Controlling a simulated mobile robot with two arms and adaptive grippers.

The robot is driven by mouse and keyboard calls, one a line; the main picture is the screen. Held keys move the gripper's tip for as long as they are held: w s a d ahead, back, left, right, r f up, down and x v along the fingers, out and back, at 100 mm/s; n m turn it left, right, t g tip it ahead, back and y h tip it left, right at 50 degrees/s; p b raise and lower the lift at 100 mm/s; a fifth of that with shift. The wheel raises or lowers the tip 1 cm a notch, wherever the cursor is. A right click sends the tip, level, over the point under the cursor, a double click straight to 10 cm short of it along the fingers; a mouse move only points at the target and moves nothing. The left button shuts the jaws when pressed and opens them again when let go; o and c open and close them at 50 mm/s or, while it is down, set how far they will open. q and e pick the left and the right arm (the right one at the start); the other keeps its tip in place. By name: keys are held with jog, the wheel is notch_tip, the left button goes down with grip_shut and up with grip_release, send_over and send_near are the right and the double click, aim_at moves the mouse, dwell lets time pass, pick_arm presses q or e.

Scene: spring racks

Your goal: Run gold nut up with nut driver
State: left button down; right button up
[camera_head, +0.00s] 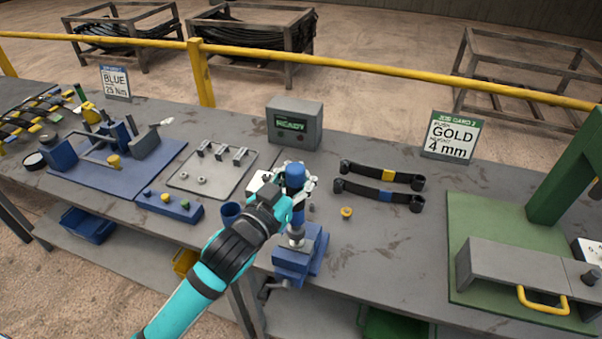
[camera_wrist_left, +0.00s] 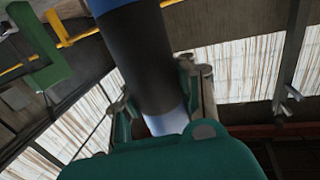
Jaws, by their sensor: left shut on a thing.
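My left gripper (camera_head: 292,190) is shut on the nut driver (camera_head: 295,173), which has a blue cap. In the left wrist view the nut driver (camera_wrist_left: 140,55) is a thick dark cylinder with a blue end and a pale lower part between the fingers. The driver is above a blue vise (camera_head: 298,262) at the bench's front edge. A silver round part (camera_head: 296,238) shows on the vise, just below the gripper. A gold nut-like ring (camera_head: 346,213) lies on the bench right of the vise. My right gripper is out of view.
Two dark leaf springs, one yellow-banded (camera_head: 388,173) and one blue-banded (camera_head: 385,196), lie right of the gripper. A READY box (camera_head: 294,125) and GOLD 4 mm card (camera_head: 452,137) stand behind. A grey tray (camera_head: 205,180) lies left. A green press (camera_head: 530,255) stands right.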

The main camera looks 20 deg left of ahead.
aim_at(292, 169)
pick_arm(q)
jog(key=shift+f, duration=0.45)
dwell(0.9)
jog(key=shift+f+b, duration=0.75)
jog(key=shift+f, duration=0.55)
dwell(1.8)
notch_tip(292, 169, up, 2)
jog(key=shift+r+p, duration=0.1)
jog(key=shift+p, duration=1.05)
jog(key=shift+r+p, duration=0.8)
jog(key=shift+r, duration=0.15)
notch_tip(292, 169, up, 3)
jog(key=p, duration=0.3)
jog(key=shift+r, duration=0.15)
